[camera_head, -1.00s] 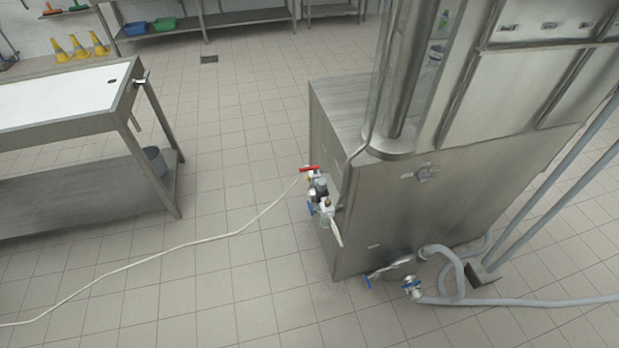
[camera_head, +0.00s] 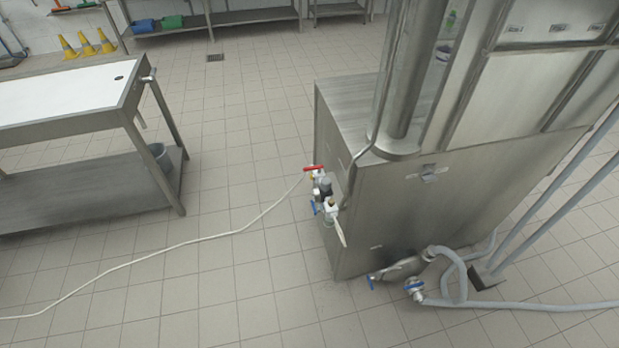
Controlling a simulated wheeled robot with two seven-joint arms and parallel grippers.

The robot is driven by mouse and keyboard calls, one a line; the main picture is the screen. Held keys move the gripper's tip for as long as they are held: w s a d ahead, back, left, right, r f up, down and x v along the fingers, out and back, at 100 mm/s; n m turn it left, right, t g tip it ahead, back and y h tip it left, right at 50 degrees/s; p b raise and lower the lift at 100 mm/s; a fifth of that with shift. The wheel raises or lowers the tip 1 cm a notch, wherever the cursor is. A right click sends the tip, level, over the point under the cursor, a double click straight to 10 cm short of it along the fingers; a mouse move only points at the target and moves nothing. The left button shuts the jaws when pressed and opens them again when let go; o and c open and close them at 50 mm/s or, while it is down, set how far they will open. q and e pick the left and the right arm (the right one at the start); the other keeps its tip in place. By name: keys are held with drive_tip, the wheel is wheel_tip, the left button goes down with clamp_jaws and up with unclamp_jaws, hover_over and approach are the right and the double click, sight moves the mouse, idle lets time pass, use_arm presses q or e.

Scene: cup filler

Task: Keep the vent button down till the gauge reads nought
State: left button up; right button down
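The steel filler machine (camera_head: 400,215) stands right of the middle. A valve and regulator assembly (camera_head: 325,195) is fixed on its left side, with a red handle (camera_head: 314,169) on top and a blue handle (camera_head: 313,208) lower down. A pale hose (camera_head: 160,250) runs from it across the floor to the left. I cannot make out a vent button or a gauge face at this size. Neither of my grippers is in view.
A steel table (camera_head: 75,110) with a white top and lower shelf stands at left. Grey hoses (camera_head: 520,304) and a blue-handled valve (camera_head: 413,287) lie low at the machine's front right. Yellow cones (camera_head: 88,44) stand at the back. The tiled floor between table and machine holds only the hose.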

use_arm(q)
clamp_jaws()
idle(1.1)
